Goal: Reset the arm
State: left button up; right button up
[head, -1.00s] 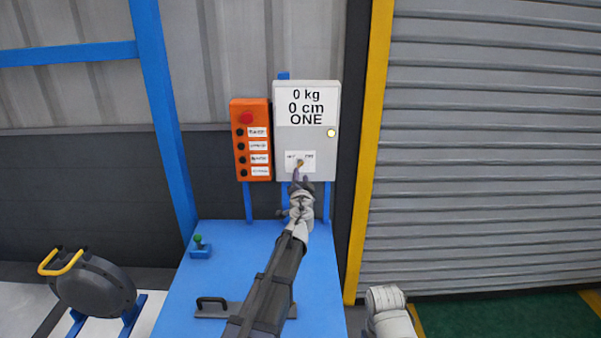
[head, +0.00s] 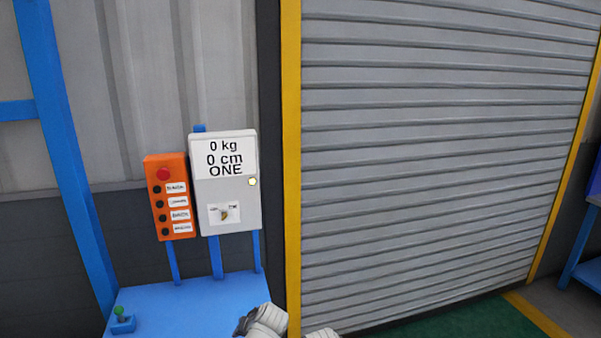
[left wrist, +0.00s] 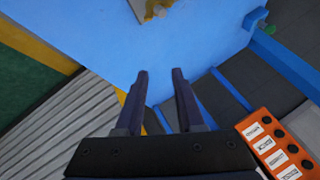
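My left gripper (left wrist: 160,80) shows in the left wrist view with its two dark fingers apart and nothing between them. Behind it lies the blue bench top. In the head view, grey-white parts of my arms show at the bottom edge, and the fingers are out of the picture. My right gripper is not in view. The grey control box (head: 226,185) reads "0 kg, 0 cm, ONE". It has a small yellowish knob (head: 224,214) on a white label, and no gripper touches it.
An orange button box (head: 170,197) with a red button stands left of the grey box; it also shows in the left wrist view (left wrist: 277,145). A grey roller shutter (head: 430,150) fills the right side.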

pick_arm(q)
jog(key=s+d+f+m+g+h, duration=0.1)
jog(key=s+d+f+g+h, duration=0.1)
jog(key=s, duration=0.6)
jog(key=s+d+f+m+g+h, duration=0.1)
jog(key=s+d+f+g, duration=0.1)
jog(key=s+d+g, duration=0.2)
jog(key=s+d, duration=0.3)
jog(key=s, duration=0.2)
jog(key=shift+d+f+m+h, duration=0.25)
jog(key=shift+m+h, duration=0.15)
